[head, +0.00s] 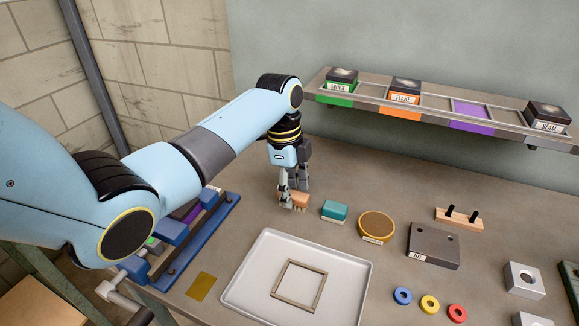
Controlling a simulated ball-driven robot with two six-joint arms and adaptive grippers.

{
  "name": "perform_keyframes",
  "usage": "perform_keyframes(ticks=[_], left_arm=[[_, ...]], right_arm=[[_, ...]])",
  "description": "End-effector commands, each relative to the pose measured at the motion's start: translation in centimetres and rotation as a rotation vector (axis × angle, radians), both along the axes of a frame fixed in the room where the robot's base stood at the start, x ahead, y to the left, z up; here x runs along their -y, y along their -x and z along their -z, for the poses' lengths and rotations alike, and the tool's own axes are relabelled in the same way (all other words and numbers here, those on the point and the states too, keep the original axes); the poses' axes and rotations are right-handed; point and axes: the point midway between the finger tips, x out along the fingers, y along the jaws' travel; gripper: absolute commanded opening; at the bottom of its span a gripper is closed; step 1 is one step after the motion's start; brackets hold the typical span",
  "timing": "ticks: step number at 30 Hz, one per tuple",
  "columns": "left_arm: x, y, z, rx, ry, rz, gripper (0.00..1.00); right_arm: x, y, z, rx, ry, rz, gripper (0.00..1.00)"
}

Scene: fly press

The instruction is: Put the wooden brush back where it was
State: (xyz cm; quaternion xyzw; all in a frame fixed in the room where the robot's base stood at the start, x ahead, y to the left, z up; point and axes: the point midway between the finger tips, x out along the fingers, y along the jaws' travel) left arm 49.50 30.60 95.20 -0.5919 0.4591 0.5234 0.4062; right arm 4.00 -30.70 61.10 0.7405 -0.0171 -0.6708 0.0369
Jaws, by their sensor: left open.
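The wooden brush (300,198) is a small light-brown block standing on the bench, left of a teal block. My left gripper (293,200) points down over it from above, its fingers open around or right beside the brush. The fingers partly hide the brush, and I cannot tell whether they touch it. My right gripper is not in the head view.
A teal block (335,211) and a round brown tin (377,226) stand right of the brush. A white tray (245,297) with a square frame (299,285) lies in front. A shelf (441,112) with labelled boxes runs along the wall. A blue fixture (221,218) is left.

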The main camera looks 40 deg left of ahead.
Motion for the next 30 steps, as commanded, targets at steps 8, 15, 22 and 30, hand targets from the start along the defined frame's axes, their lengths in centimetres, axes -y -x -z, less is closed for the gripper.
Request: perform_keyframes(ticks=[8, 15, 22, 30], left_arm=[[-0.8, 0.1, -6.3, 0.005, -0.002, 0.0, 0.49], [-1.1, 0.2, -9.5, 0.002, 0.0, 0.0, 0.49], [-1.2, 0.3, -9.9, 0.0, 0.0, 0.0, 0.49], [-1.2, 0.3, -9.9, 0.0, 0.0, 0.0, 0.49]], right_arm=[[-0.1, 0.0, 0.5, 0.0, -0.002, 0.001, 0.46], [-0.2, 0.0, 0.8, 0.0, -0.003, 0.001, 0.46], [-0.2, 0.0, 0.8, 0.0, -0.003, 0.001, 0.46], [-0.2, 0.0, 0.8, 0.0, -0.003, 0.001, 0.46]])
